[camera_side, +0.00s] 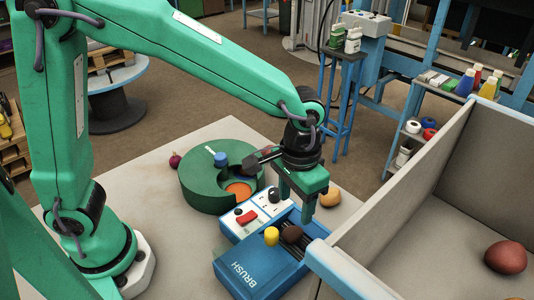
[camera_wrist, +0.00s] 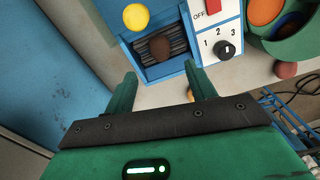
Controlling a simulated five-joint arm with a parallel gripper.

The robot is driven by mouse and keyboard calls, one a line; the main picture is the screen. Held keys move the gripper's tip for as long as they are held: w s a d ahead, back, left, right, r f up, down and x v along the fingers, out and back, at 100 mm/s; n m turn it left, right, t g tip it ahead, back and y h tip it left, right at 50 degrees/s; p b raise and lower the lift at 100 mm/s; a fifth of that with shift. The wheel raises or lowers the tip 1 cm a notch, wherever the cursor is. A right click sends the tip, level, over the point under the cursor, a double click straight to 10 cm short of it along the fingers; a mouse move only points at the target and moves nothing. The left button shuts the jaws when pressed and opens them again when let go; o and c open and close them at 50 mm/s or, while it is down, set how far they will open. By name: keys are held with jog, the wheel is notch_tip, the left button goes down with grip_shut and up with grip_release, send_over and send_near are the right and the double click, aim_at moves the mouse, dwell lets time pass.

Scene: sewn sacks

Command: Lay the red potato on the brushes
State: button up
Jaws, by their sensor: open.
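A reddish-brown potato (camera_side: 505,257) lies in the large grey bin at the right of the side view. The brushes (camera_wrist: 178,42) are a dark ribbed bed in the blue box marked BRUSH (camera_side: 262,268). A dark brown potato-like lump (camera_side: 292,234) rests on them; it also shows in the wrist view (camera_wrist: 160,47). I cannot tell whether this lump or the bin potato is the red one. My gripper (camera_wrist: 162,85) is open, with nothing held between its fingers. In the side view it hangs beside the brush box, near the lump but apart from it.
A yellow knob (camera_side: 271,236) stands on the brush box, beside a control panel (camera_wrist: 227,30) with a switch and dial. A green ring-shaped holder (camera_side: 195,190) stands behind it. A tan potato (camera_side: 330,197) lies near my gripper. The bin wall (camera_side: 400,170) rises at right.

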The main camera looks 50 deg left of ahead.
jog(key=shift+r, duration=1.5)
jog(key=s+a+r+t, duration=0.2)
jog(key=s+a, duration=0.1)
jog(key=a, duration=0.4)
jog(key=s+a+r+n+t, duration=0.1)
jog(key=s+a+r, duration=0.2)
jog(key=a, duration=0.4)
jog(key=s+a+r+n+t, duration=0.1)
jog(key=s+a+r+t, duration=0.1)
jog(key=s+a, duration=0.2)
jog(key=shift+s+a+r+t, duration=0.2)
jog(key=shift+s+a+t, duration=0.1)
jog(key=shift+a, duration=1.35)
jog(key=shift+c, duration=0.5)
